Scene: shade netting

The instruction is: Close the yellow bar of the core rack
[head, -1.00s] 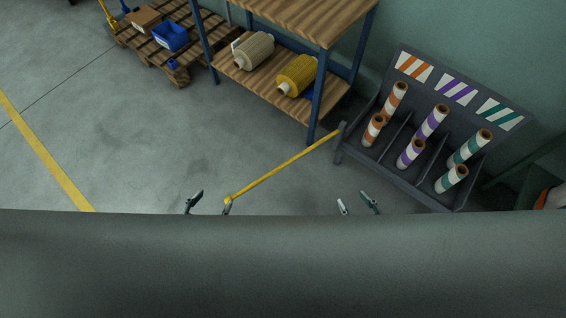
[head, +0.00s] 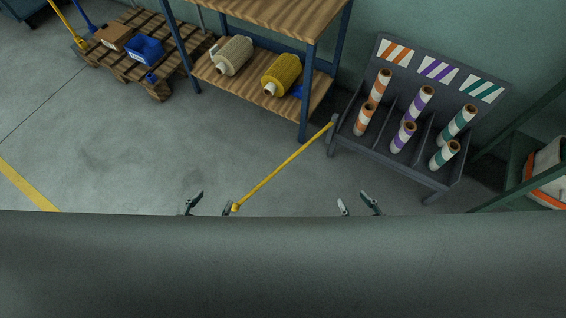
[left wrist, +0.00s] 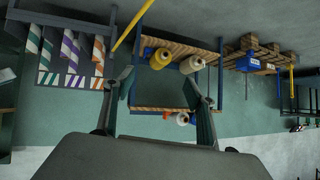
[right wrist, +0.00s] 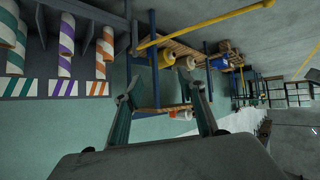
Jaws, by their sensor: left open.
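The core rack (head: 392,167) stands at the right in the head view, dark grey, with striped cores in its bays. Its yellow bar (head: 275,170) reaches from the rack's left post out to the lower left, away from the rack front. The bar also shows in the left wrist view (left wrist: 132,25) and the right wrist view (right wrist: 205,23). My left gripper (head: 208,206) is open, its right finger beside the bar's free end; I cannot tell whether they touch. My right gripper (head: 357,205) is open and empty, in front of the rack. My own body hides the lower head view.
A wooden shelf unit (head: 212,74) with blue posts holds yarn spools behind the bar. A pallet (head: 130,69) with a blue bin stands at the back left. A green frame (head: 515,185) is right of the rack. The floor at the left is clear.

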